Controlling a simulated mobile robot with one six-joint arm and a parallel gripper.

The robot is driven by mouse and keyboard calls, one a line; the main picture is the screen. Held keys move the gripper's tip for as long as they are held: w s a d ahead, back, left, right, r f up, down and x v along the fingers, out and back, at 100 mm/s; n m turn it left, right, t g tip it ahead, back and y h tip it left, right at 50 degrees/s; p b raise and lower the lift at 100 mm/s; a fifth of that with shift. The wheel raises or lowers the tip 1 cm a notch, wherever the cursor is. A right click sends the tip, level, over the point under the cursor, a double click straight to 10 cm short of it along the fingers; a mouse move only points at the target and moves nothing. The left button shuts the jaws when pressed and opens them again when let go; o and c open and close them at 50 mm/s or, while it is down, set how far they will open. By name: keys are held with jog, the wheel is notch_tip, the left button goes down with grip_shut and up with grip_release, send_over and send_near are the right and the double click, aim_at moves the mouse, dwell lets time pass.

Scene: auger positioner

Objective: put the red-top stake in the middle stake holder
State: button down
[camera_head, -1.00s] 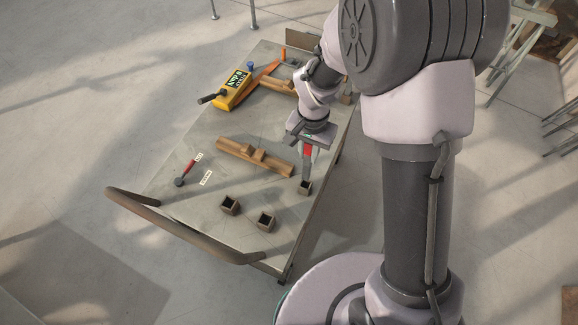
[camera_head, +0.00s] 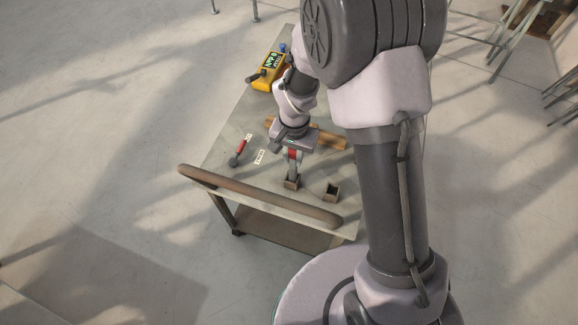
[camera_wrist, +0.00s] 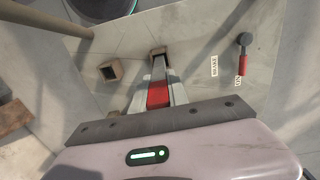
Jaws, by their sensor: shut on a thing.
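The red-top stake (camera_head: 292,155) hangs upright, grey shaft down, and my gripper (camera_head: 292,150) is shut on its red upper part. The stake also shows in the wrist view (camera_wrist: 158,92). Its lower end lines up with the opening of a square stake holder (camera_head: 292,184), seen also in the wrist view (camera_wrist: 158,51). I cannot tell whether the tip is inside. A second, empty stake holder (camera_head: 331,193) stands to the right in the head view and to the left in the wrist view (camera_wrist: 110,71). The third holder is not visible now.
A red-handled lever (camera_head: 240,149) and a white label (camera_head: 261,157) are left of the stake. A wooden block (camera_head: 330,140) lies behind my gripper. A yellow box (camera_head: 270,72) stands at the far end. A brown rail (camera_head: 260,195) runs along the table's near edge.

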notch_tip(320, 180, down, 2)
jog(key=shift+s+f+b, duration=0.1)
jog(key=shift+f+b, duration=0.05)
jog(key=shift+b, duration=0.15)
jog(key=shift+f, duration=0.2)
jog(key=shift+r, duration=0.1)
jog(key=c, duration=1.3)
grip_release()
jog(key=shift+a, duration=0.1)
